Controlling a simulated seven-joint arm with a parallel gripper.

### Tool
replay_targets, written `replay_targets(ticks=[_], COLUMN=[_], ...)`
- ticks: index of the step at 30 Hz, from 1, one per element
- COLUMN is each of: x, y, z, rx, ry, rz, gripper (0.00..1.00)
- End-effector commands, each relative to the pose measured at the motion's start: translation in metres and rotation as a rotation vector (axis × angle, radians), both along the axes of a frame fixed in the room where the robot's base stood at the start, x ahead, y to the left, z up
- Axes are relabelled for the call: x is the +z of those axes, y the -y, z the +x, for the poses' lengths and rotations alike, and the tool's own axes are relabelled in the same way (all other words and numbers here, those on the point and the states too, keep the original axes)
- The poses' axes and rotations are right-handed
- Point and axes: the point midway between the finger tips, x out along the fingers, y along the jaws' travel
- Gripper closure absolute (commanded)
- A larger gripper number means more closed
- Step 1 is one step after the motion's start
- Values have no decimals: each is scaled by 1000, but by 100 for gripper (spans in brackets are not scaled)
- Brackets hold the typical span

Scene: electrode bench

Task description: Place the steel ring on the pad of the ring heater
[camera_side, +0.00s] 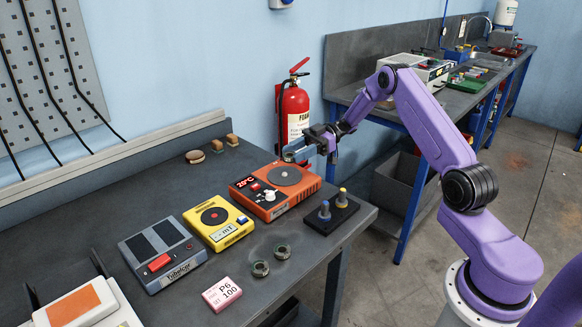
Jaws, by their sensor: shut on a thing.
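The ring heater (275,190) is an orange box with a red "25°C" display, a white knob and a round grey pad (284,175) on top. My gripper (296,151) is above the heater's back right part, its fingers pointing left. It is shut on what looks like the steel ring (289,157), small and partly hidden by the fingers. The ring appears to be just above the far side of the pad; I cannot tell the exact gap. The pad looks bare.
Two dark rings (261,268) lie at the front near a pink P6 100 box (222,294). A yellow device (219,222) and a grey device (163,254) stand left of the heater. A black block with two posts (331,213) stands right. A fire extinguisher (292,118) is behind.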

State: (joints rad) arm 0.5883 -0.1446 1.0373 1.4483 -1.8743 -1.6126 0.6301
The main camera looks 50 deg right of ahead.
Motion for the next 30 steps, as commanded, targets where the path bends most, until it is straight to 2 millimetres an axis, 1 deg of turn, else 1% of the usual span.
replay_targets(ticks=[1,3,6,14,18,20,23,30], x=[-8,-16,-23,-34,-54,-59,-63,-63], y=[1,1,3,4,4,4,4,4], z=[6,12,19,28,27,27,27,27], rx=[0,0,-1,-1,-1,-1,-1,-1], ry=[0,0,1,1,-2,0,2,1], rz=[1,1,0,0,1,1,1,0], gripper=[92,92,92,92,92,92,92,92])
